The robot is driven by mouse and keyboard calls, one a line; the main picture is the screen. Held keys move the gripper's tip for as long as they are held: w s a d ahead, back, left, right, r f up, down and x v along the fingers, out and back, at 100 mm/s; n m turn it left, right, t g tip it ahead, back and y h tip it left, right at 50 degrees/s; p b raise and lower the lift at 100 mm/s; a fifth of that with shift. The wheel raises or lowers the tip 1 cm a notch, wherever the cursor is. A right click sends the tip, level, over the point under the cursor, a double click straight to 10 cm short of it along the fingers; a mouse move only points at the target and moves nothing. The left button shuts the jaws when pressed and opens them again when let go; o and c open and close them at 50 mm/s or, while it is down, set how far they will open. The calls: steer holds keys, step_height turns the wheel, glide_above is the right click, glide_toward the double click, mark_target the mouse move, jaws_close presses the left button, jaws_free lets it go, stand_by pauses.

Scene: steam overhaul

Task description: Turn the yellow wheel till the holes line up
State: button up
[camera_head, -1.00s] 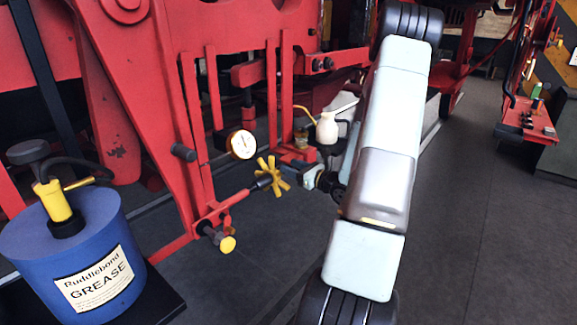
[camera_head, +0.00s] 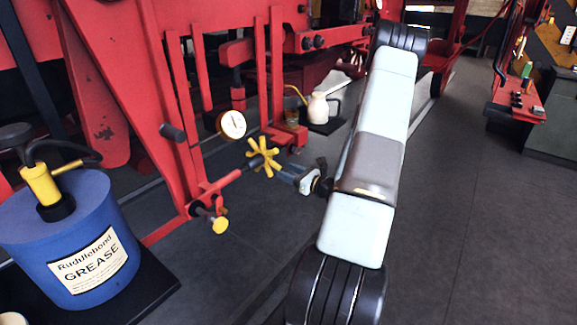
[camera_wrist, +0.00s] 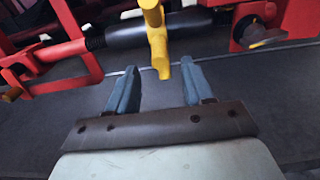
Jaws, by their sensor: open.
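The yellow wheel (camera_head: 263,155) is a spoked hand wheel on a dark shaft that runs from the red frame. In the wrist view the yellow wheel (camera_wrist: 158,42) shows edge-on, with its lower spoke reaching down between the fingertips. My gripper (camera_head: 290,173) is close to the wheel's right side in the head view. In the wrist view my gripper (camera_wrist: 157,80) is open, one finger on each side of the spoke, with gaps between. The holes cannot be made out in either view.
A round white gauge (camera_head: 232,124) stands just above and left of the wheel. A yellow-ended knob (camera_head: 220,225) sits below left. A blue grease drum (camera_head: 62,235) is at the left front. A cream oil can (camera_head: 318,108) stands behind.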

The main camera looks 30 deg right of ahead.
mark_target(277, 166)
steer(key=shift+x, duration=2.9)
jaws_close()
steer(key=shift+r, duration=1.4)
